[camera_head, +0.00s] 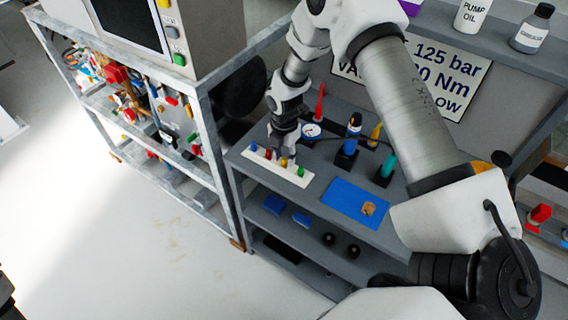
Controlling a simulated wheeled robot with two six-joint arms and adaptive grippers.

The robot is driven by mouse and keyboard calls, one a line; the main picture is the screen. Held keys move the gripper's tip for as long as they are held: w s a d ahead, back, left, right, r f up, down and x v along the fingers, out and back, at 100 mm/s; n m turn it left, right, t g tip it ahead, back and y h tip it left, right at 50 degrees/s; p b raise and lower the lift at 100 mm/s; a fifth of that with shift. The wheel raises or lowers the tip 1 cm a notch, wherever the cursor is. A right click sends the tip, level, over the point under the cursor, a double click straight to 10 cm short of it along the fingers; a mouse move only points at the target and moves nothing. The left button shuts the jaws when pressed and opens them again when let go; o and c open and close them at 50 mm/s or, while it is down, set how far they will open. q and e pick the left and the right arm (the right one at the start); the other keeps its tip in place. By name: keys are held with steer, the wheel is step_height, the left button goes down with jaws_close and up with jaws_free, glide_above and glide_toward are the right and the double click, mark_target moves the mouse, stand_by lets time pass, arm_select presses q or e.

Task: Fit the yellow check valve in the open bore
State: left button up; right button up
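A white strip (262,163) lies at the left of the grey bench top and carries small coloured pieces: blue, red, yellow and green. The yellow check valve (284,161) appears to be the small yellow piece between the red and green ones. My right gripper (287,153) points down right over it, its fingertips at or close to its top. Whether the fingers touch or grip it is too small to tell. I cannot make out the open bore. My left gripper is not in view.
A blue mat (340,198) with a small orange-brown piece (368,208) lies right of the strip. A gauge (311,130), a red upright tool (320,103) and blue-topped and green-topped items stand behind. A metal rack (212,130) stands left; floor beyond is clear.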

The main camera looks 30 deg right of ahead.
mark_target(284, 158)
jaws_close()
steer(key=shift+r+p, duration=1.85)
steer(key=shift+r, duration=0.7)
